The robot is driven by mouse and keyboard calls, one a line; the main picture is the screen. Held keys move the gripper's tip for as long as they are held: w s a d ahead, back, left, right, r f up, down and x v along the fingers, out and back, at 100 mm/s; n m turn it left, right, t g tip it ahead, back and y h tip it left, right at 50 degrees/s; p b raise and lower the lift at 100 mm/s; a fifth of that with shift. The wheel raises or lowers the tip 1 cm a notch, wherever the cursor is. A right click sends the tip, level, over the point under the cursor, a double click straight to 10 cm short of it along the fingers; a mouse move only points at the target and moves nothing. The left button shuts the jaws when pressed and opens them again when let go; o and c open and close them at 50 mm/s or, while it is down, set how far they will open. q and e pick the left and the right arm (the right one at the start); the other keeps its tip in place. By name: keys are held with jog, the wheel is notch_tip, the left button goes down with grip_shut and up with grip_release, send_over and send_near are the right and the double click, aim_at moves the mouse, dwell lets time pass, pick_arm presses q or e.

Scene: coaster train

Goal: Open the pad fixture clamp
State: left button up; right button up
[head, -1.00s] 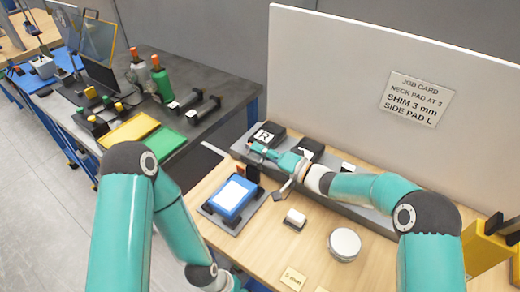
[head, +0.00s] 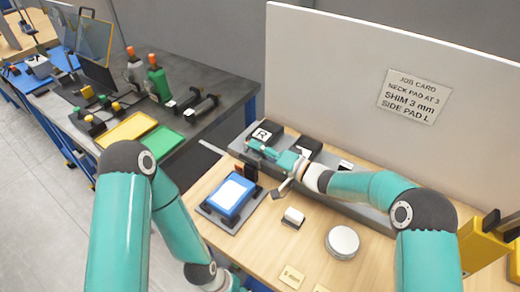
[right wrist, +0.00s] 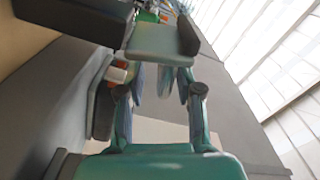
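The blue fixture (head: 232,196) with a white top sits on a dark base plate on the wooden bench. A dark and orange upright part (head: 249,171) stands at its back edge; I cannot tell whether it is the clamp. My right gripper (head: 252,146) is behind the fixture, over the grey rail by the box marked R. In the right wrist view its two fingers (right wrist: 161,85) are apart, with a grey-green plate (right wrist: 160,45) across their tips. I cannot tell if they touch it.
A black box marked R (head: 263,134) lies behind my right gripper. A small white-topped block (head: 293,217) and a round silver disc (head: 342,242) stand on the bench. A white board (head: 330,70) with a job card (head: 415,96) rises behind. A dark side table (head: 200,75) is at left.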

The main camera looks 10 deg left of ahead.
jog(key=shift+d, duration=0.1)
jog(key=v, duration=1.2)
jog(key=shift+f, duration=0.1)
